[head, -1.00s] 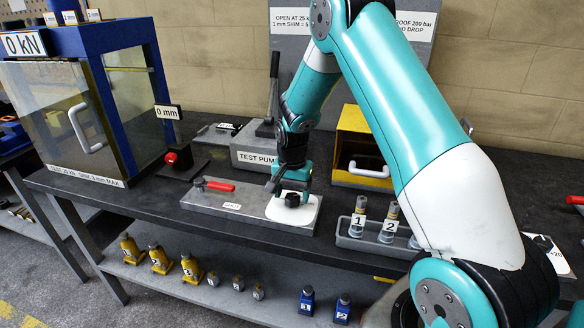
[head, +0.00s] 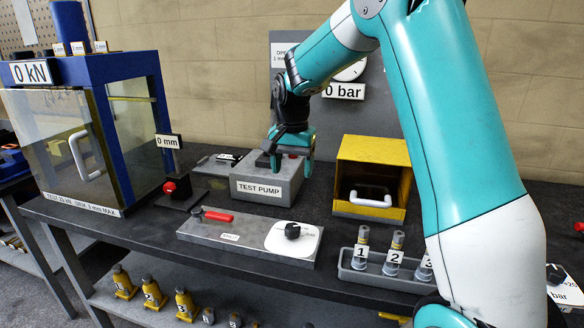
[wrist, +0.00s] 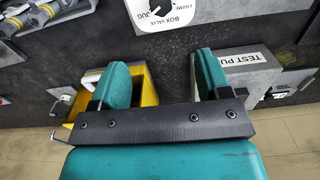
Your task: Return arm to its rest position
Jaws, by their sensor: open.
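My teal arm reaches over the bench from the right in the head view. My gripper (head: 290,150) hangs by the test pump (head: 266,185), in front of the back panel and high over the bench. In the wrist view its two teal fingers (wrist: 165,80) stand wide apart with nothing between them. A black knob on a white plate (head: 294,238) lies below and nearer the camera, apart from the gripper. The same plate, lettered "BOX VALVE" and "JUG", shows at the top of the wrist view (wrist: 180,12).
A yellow open box (head: 372,150) with a white handle stands right of the pump. A tray (head: 385,282) of numbered grey cylinders is at the front right. A blue-framed test cabinet (head: 120,140) fills the left. A red-handled valve (head: 215,214) lies on the metal plate.

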